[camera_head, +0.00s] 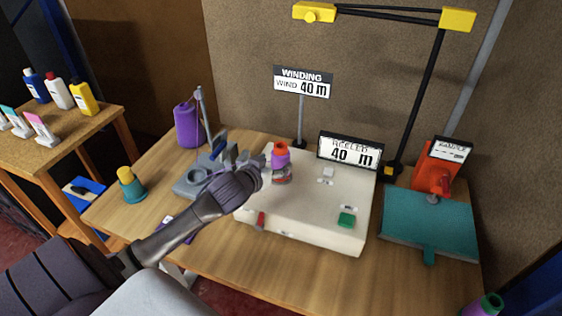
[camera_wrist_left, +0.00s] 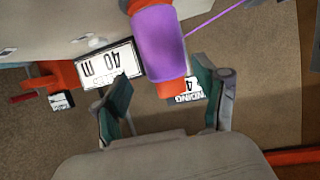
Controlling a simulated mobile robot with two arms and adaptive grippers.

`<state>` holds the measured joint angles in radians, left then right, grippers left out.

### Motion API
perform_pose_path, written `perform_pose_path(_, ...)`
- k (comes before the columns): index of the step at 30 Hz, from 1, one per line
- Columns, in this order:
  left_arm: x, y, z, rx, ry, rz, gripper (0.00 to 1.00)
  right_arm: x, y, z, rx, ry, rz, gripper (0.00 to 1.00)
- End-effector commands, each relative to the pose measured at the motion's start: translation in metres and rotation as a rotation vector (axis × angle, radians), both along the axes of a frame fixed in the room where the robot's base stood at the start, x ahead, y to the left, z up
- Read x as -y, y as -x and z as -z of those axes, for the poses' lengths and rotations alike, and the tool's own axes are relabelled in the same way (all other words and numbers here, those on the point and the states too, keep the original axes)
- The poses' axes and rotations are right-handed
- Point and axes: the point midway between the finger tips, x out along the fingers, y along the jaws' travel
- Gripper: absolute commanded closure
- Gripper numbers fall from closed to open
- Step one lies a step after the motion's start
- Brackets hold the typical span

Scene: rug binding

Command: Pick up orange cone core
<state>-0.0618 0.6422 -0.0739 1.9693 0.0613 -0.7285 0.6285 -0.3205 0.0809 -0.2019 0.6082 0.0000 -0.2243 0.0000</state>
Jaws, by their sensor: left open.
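The orange cone core (camera_head: 281,148) stands on the cream winding machine (camera_head: 310,215), with purple yarn wound on it. In the left wrist view the wound core (camera_wrist_left: 160,42) shows a broad purple band with orange at both ends, and a purple thread runs off to the upper right. My left gripper (camera_head: 270,171) is open beside the core, at its near left side in the head view. In the left wrist view its two green-padded fingers (camera_wrist_left: 160,95) are spread apart, with the core's orange end near the right finger. I cannot tell whether they touch. My right gripper is not in view.
A purple yarn cone (camera_head: 188,125) stands at the back left by a thin post. A teal cone with a yellow top (camera_head: 131,184) is at the left. A "40 m" sign (camera_head: 349,152) stands behind the machine. A teal tray (camera_head: 433,222) lies at the right.

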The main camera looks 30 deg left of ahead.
Motion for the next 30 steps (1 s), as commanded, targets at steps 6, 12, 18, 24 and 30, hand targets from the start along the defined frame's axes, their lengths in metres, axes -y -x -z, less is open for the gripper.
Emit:
perform_pose_path(6, -0.003, -0.014, 0.006, 0.0, 0.0, 0.0, 0.28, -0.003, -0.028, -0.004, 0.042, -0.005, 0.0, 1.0)
perform_pose_path(12, -0.01, -0.039, 0.021, 0.0, 0.0, -0.001, 0.28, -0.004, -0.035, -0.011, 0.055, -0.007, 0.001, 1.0)
perform_pose_path(18, -0.011, -0.052, 0.028, 0.0, -0.001, 0.0, 0.28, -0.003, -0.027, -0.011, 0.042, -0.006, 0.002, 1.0)
perform_pose_path(24, -0.011, -0.052, 0.029, 0.0, -0.001, 0.001, 0.28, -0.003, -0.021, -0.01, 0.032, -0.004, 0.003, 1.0)
perform_pose_path(30, -0.011, -0.052, 0.029, -0.001, 0.0, 0.001, 0.61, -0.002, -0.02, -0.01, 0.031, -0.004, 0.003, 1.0)
